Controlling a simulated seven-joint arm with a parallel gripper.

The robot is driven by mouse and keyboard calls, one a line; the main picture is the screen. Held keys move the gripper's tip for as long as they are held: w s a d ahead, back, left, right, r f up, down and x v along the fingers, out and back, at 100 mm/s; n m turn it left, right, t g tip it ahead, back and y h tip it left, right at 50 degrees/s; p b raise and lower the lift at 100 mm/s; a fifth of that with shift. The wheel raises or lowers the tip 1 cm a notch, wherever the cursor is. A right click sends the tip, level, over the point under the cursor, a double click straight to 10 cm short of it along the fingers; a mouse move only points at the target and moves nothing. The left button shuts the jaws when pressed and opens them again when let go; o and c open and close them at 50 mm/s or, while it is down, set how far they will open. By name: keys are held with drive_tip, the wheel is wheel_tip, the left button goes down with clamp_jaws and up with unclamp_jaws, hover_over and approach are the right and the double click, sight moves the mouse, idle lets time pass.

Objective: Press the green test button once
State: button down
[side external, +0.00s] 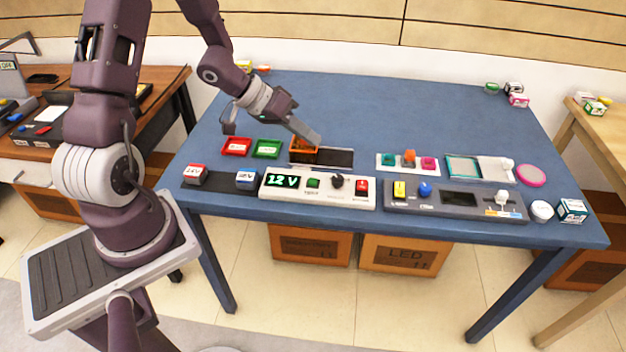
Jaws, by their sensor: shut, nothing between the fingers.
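The green button (313,183) sits on the light-coloured power panel (318,200), just right of its lit display (283,180) reading "12 V". A black knob (336,181) and a red switch (362,186) are further right on that panel. My gripper (317,137) is shut and empty. It is above and behind the panel, close to a small orange bin (304,156), and apart from the green button. I cannot tell its exact height over the table.
Red (236,147) and green (267,149) trays lie left of the bin. The back of the blue table (400,110) is mostly clear.

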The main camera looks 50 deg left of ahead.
sight(309, 181)
drive_tip(key=shift+s+d+f+h, duration=0.1)
drive_tip(key=shift+d+f+h, duration=0.05)
drive_tip(key=shift+h, duration=0.15)
drive_tip(key=shift+f, duration=4.4)
drive_tip(key=shift+f, duration=0.45)
drive_tip(key=shift+f, duration=0.5)
drive_tip(key=shift+r, duration=0.95)
